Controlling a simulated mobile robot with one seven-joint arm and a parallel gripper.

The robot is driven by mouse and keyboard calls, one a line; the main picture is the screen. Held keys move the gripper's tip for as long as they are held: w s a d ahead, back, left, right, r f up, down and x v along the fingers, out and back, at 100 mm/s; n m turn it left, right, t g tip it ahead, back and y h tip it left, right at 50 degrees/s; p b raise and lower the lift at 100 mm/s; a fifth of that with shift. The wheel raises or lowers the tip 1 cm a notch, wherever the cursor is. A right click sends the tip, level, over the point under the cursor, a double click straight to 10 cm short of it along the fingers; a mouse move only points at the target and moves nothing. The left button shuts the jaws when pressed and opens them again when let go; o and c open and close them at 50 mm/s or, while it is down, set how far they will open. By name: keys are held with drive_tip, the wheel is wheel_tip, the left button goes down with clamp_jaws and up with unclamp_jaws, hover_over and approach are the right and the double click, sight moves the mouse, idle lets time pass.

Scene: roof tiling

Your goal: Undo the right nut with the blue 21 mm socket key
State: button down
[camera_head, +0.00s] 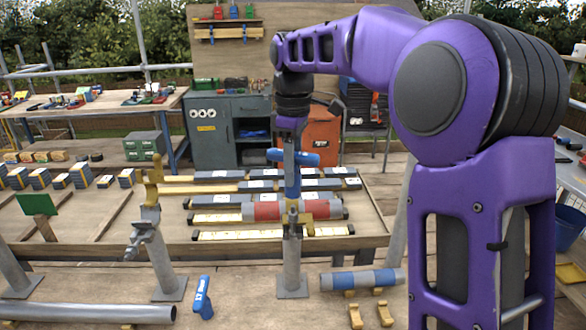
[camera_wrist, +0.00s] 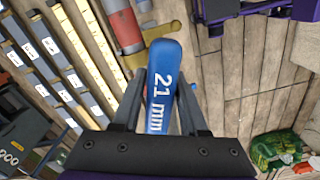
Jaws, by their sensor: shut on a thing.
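My gripper (camera_head: 291,150) points down above the right metal post (camera_head: 291,262) and is shut on the blue socket key (camera_head: 293,182). In the wrist view the key's handle (camera_wrist: 162,95), marked "21 mm", lies between my fingers (camera_wrist: 163,82). The key's lower end is at or just above the brass-coloured clamp (camera_head: 292,218) on top of the right post. The right nut is hidden, and I cannot tell if the socket is on it. Another blue-handled tool (camera_head: 203,298) stands at the front, left of the right post.
A left post (camera_head: 162,255) carries another clamp (camera_head: 150,215). A blue-and-grey tube (camera_head: 340,281) and small yellow brackets (camera_head: 356,315) lie at the front right. A grey pipe (camera_head: 95,314) lies at the front left.

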drive_tip(key=shift+a+r, duration=0.1)
drive_tip(key=shift+r, duration=0.1)
drive_tip(key=shift+r+m, duration=0.3)
drive_tip(key=shift+r, duration=0.05)
drive_tip(key=shift+f, duration=0.15)
